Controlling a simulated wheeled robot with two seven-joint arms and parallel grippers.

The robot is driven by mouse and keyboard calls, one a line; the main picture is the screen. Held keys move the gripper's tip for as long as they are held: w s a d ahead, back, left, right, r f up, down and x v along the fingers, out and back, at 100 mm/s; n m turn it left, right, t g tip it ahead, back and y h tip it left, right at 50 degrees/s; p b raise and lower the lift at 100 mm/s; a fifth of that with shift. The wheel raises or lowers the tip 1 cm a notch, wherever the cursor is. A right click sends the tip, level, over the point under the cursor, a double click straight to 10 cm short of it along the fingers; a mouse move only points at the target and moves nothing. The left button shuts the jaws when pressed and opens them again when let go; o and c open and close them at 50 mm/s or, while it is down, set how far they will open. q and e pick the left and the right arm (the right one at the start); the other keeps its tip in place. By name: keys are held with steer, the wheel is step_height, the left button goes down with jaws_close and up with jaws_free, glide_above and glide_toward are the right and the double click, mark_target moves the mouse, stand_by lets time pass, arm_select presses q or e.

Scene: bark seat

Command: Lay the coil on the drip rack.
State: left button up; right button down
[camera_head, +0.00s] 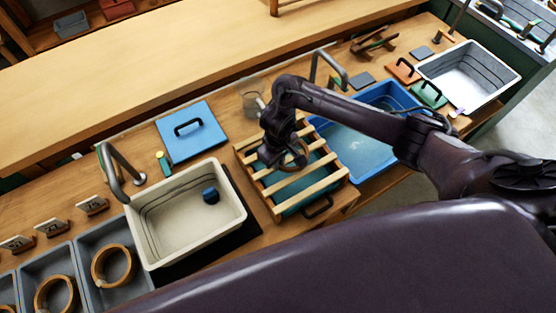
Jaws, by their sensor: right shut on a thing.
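The drip rack (312,190) is a set of pale wooden slats over a teal tray, near the middle of the camera_head view. My right gripper (289,155) is over its upper part, pointing down. It is shut on a brown coil (304,160), a ring partly hidden by the dark gripper. The coil is over the slats; I cannot tell whether it touches them. My left gripper is not in view.
Grey bins at lower left hold more coils (113,265). A glass jar (252,100) and tap (325,62) stand behind.

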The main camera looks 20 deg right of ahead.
steer(key=c, duration=1.5)
jaws_free()
steer(key=shift+f, duration=0.1)
step_height(320, 180, up, 12)
steer(key=p, duration=0.6)
steer(key=shift+r, duration=0.2)
